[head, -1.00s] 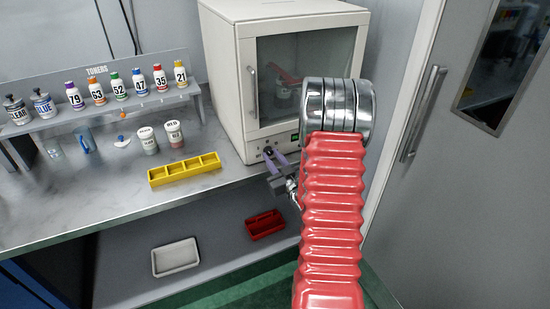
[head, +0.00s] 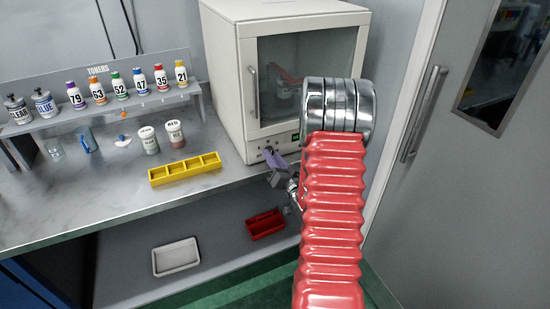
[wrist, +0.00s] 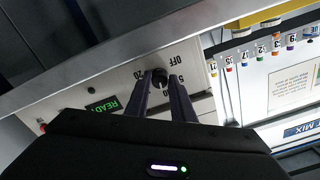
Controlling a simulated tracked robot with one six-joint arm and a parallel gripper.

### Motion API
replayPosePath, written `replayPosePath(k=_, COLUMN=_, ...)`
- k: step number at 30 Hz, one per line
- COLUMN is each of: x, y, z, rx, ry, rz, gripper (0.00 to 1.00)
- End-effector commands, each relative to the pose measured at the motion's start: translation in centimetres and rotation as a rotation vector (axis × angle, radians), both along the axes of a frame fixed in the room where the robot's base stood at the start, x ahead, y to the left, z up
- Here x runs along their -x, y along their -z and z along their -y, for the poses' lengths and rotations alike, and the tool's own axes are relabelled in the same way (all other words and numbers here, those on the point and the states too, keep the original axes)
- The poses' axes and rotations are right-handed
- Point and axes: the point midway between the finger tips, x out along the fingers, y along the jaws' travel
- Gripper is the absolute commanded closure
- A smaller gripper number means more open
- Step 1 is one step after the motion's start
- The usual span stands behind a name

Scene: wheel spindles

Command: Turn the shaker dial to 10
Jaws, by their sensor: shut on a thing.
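The shaker (head: 240,85) is a white cabinet with a dark window, standing at the back right of the bench. Its dial (wrist: 158,77) is a small black knob on the front panel in the wrist view. Printed marks ring it, with OFF and 20 readable and others partly covered by the fingers. My gripper (wrist: 161,78) is shut on the dial, one finger on each side. In the head view my gripper (head: 274,158) is at the panel's lower front and largely hides the dial. I cannot tell which mark the dial points to.
A green READY display (wrist: 103,106) sits beside the dial. A yellow tray (head: 185,170), paint cups and a rack of toner bottles (head: 100,95) are to the left. A red tray (head: 266,223) and a white tray (head: 177,257) are on the lower shelf.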

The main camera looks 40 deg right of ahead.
Motion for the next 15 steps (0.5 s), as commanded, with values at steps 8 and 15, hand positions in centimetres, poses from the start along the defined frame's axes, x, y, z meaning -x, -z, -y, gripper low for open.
replayPosePath(k=8, x=-0.15, y=-0.5, z=0.29, rx=0.004, ry=0.003, rz=0.011, gripper=1.0)
replayPosePath(k=15, x=-0.09, y=-0.4, z=0.29, rx=0.003, ry=0.004, rz=0.009, gripper=0.68)
